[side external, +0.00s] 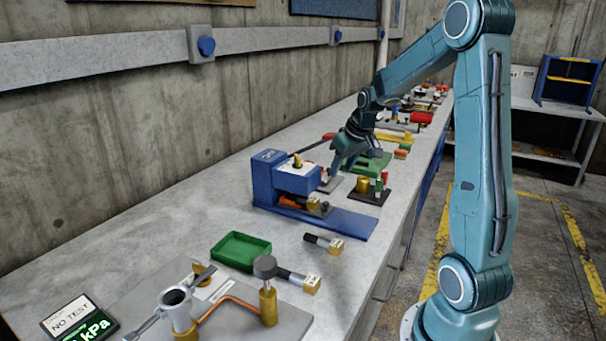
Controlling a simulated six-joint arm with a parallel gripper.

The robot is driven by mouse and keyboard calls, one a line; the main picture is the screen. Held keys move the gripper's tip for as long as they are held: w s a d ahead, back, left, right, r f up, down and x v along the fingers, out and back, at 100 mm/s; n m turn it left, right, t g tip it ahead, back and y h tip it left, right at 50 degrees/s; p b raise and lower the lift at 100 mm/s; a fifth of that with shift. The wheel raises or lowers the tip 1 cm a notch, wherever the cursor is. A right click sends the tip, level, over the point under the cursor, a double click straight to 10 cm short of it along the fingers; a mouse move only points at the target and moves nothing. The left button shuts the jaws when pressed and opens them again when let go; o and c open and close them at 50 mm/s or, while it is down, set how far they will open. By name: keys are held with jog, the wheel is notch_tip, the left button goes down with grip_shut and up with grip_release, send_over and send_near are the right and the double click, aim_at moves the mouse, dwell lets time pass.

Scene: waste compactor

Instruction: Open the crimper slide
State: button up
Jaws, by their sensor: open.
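The blue crimper (268,182) stands on the bench on a long blue base. I take this block for the slide, but cannot be sure. Below it, an orange-and-brass piece (304,203) lies in the crimper's opening. My gripper (332,174) is open, pointing down just behind and right of the block. Whether its fingers touch the block or the small grey plate there cannot be told. The gap between the fingers is too small to see clearly.
A brass-ended fitting (324,243), a green tray (241,250) and a grey plate with pipework (225,318) are nearer. Bare bench lies left of the crimper.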

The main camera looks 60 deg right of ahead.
aim_at(326, 203)
jog(key=shift+f, duration=0.1)
jog(key=shift+x, duration=6.85)
grip_shut()
